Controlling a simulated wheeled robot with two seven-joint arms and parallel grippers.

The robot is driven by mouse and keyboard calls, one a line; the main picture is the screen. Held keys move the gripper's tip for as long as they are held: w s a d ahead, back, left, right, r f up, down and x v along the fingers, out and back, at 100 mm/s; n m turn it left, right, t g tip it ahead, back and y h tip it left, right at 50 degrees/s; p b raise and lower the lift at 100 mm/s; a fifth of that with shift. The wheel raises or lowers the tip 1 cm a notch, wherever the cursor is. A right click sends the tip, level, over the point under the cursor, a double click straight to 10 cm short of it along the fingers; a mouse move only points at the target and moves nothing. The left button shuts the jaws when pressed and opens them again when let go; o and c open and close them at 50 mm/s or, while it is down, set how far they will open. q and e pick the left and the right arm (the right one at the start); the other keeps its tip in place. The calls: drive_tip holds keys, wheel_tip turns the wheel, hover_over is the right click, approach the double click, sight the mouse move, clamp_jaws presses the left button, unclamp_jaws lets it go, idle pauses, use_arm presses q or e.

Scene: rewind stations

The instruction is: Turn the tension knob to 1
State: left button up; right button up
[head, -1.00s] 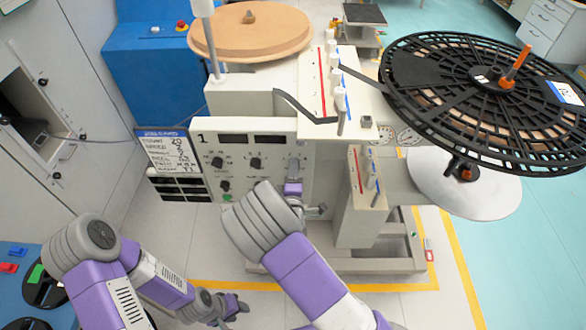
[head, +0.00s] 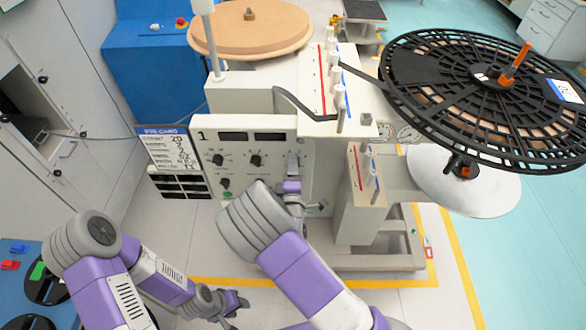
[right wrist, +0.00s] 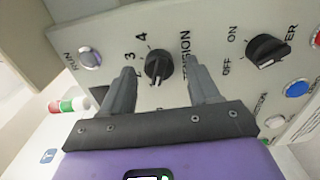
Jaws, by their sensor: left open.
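The control panel (head: 235,150) is on the front of the machine marked 1. In the right wrist view, the black tension knob (right wrist: 158,66) has 3 and 4 printed near it and part of the word TENSION beside it. My right gripper (right wrist: 161,72) is open, with one fingertip on each side of this knob; I cannot tell whether they touch it. I cannot read the knob's setting clearly. In the head view, my right gripper (head: 292,168) is at the panel's right part and hides the knob. My left gripper (head: 236,306) is open and empty, low over the floor.
A black power knob (right wrist: 266,50) with ON and OFF labels sits to the right, and a RUN button (right wrist: 90,58) to the left. A settings card (head: 168,150) hangs left of the panel. A large black reel (head: 490,95) overhangs at right.

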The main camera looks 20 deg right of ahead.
drive_tip(key=v, duration=0.7)
drive_tip(key=shift+s, duration=0.3)
idle(0.3)
